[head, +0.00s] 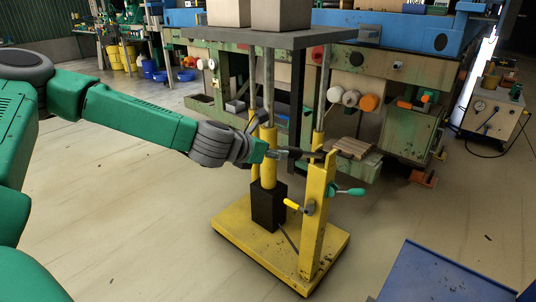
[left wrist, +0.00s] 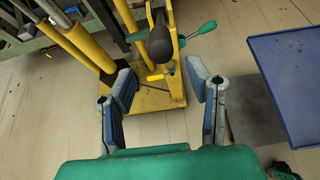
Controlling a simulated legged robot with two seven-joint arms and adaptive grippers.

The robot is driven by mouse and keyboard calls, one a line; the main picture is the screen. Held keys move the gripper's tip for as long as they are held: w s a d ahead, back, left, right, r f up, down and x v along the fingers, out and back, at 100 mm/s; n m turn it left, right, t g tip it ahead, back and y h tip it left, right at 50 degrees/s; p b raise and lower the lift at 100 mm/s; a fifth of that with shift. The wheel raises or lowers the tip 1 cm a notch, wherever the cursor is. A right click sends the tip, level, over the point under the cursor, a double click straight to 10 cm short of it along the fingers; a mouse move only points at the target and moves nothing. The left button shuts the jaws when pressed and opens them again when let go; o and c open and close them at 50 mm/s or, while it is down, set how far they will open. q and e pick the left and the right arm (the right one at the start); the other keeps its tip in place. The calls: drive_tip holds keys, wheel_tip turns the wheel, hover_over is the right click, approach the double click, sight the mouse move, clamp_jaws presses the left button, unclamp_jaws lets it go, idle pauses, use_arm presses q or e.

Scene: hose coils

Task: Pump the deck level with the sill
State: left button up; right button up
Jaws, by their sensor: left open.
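The grey deck (head: 335,36) of a yellow lift stands raised on posts and carries two boxes (head: 280,14). The lift's yellow base (head: 235,222) rests on the floor. A dark pump lever (head: 312,155) sits at the top of the yellow upright (head: 315,215). My left gripper (head: 287,154) is close to the lever's end. In the left wrist view its fingers (left wrist: 161,88) are apart, with a black knob (left wrist: 161,44) ahead, not clasped. A green handle (left wrist: 207,27) and a small yellow handle (left wrist: 155,77) show beyond. I cannot tell which edge is the sill. My right gripper is not in view.
A green and blue machine (head: 420,70) stands behind the lift. A blue flat-topped surface (head: 440,275) is at the lower right. A wheeled cart (head: 492,112) with a cable stands at the far right. Floor left of the lift is clear.

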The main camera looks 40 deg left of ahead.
use_arm(q)
drive_tip(key=shift+b+x, duration=1.05)
drive_tip(key=shift+x, duration=1.6)
drive_tip(key=shift+w, duration=0.1)
drive_tip(key=shift+w, duration=0.15)
drive_tip(key=c, duration=1)
drive_tip(key=s+f+b, duration=0.3)
drive_tip(key=f+b, duration=1.1)
drive_tip(key=shift+s+f+b, duration=0.2)
drive_tip(key=shift+s+b, duration=0.1)
drive_tip(key=f+b, duration=0.5)
drive_tip(key=shift+w, duration=0.3)
drive_tip(key=shift+w+r, duration=0.1)
drive_tip(key=shift+r, duration=0.25)
clamp_jaws()
drive_tip(key=shift+p, duration=0.3)
